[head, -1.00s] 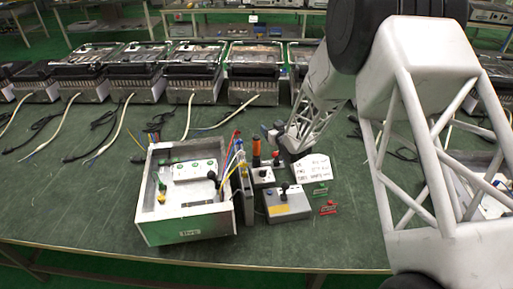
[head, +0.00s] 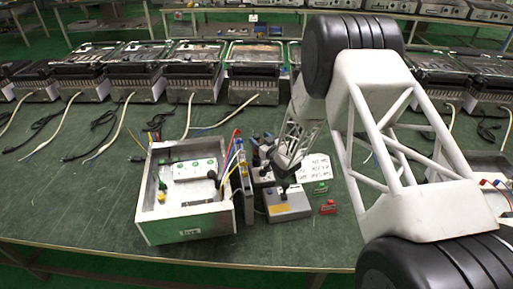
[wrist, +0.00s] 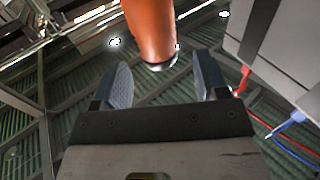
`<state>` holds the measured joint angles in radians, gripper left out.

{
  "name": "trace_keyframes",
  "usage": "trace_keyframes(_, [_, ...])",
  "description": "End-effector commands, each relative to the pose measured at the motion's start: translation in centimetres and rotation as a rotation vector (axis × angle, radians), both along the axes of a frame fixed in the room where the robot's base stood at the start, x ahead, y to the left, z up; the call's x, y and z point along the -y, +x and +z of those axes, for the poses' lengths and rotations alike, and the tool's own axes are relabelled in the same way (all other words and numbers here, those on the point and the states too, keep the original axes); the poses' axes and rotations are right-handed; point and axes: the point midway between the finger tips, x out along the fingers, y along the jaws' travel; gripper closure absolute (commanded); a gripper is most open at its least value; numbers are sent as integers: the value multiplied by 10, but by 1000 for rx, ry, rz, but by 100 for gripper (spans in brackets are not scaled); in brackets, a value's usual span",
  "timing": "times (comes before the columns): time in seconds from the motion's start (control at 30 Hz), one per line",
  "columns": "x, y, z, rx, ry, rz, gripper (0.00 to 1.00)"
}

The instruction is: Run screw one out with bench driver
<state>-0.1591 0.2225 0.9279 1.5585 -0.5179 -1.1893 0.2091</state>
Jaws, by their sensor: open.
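The bench driver's orange handle (wrist: 150,30) stands between and just beyond my fingertips in the wrist view. My gripper (wrist: 165,70) is open, with one finger on each side of the handle and visible gaps. In the head view my gripper (head: 262,147) is at the small holder blocks right of the open metal box (head: 185,225), and the driver is hidden behind it. Which one is screw one I cannot tell.
A grey block with a black knob (head: 288,207) stands in front of my gripper. Coloured wires (head: 234,150) rise at the box's right side. The bench front is clear.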

Motion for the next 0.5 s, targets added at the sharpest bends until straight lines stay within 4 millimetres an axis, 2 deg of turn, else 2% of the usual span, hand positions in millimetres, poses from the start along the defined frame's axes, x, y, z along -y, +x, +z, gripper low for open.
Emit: trace_keyframes(0.5, [-24, 33, 0, 0, 0, 0, 33])
